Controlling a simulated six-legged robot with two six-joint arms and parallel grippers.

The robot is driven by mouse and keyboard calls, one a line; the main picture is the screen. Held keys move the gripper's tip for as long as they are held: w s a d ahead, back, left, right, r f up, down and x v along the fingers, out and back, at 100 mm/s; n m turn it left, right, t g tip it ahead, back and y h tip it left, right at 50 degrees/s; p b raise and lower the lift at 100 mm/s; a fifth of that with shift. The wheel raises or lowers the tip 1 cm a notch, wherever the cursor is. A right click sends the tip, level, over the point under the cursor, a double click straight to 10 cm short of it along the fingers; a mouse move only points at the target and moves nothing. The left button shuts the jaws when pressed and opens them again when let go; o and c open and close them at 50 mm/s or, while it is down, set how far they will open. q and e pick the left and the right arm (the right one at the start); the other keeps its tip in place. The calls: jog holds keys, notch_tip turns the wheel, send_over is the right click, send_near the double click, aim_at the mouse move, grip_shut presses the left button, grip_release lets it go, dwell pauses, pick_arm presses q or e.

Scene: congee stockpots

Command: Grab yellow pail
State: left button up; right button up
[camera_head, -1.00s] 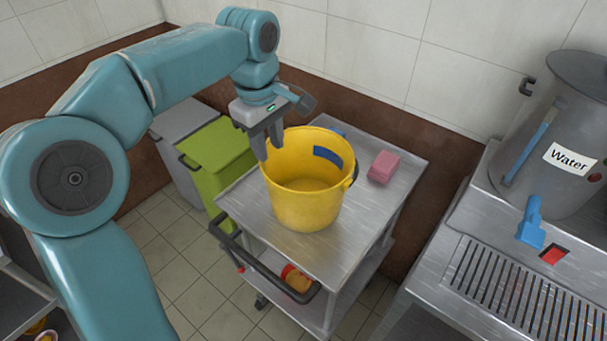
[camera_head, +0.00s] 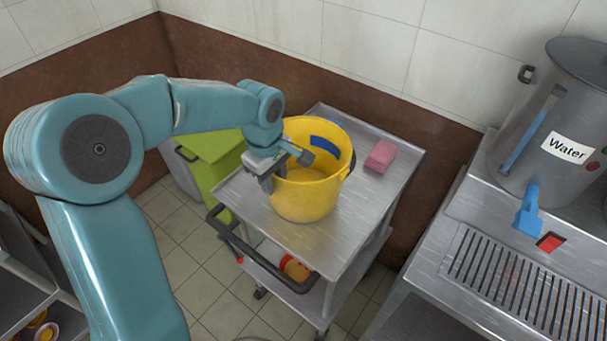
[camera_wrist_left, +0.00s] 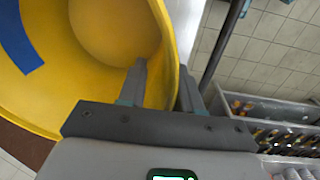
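The yellow pail (camera_head: 305,200), with a blue patch on its inner wall, stands upright on the top shelf of a metal cart. My left gripper (camera_head: 270,180) is at the pail's left rim, pointing down. In the left wrist view the pail's wall (camera_wrist_left: 168,85) passes between the two fingers (camera_wrist_left: 162,88). One finger is inside the pail and the other outside. A gap shows between the inner finger and the wall, so the gripper looks open around the rim. The outer finger is very close to the wall; contact cannot be told. My right gripper is not in view.
A pink block (camera_head: 380,156) lies on the metal cart (camera_head: 330,240) right of the pail. A green bin (camera_head: 212,160) stands behind left. A steel pot labelled Water (camera_head: 545,130) stands on the counter (camera_head: 430,270) at right. The cart has a dark handle (camera_head: 262,262) in front.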

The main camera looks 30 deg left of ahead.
pick_arm(q)
jog(key=shift+f, duration=1.15)
grip_shut()
jog(key=shift+w+r, duration=0.1)
dwell(0.4)
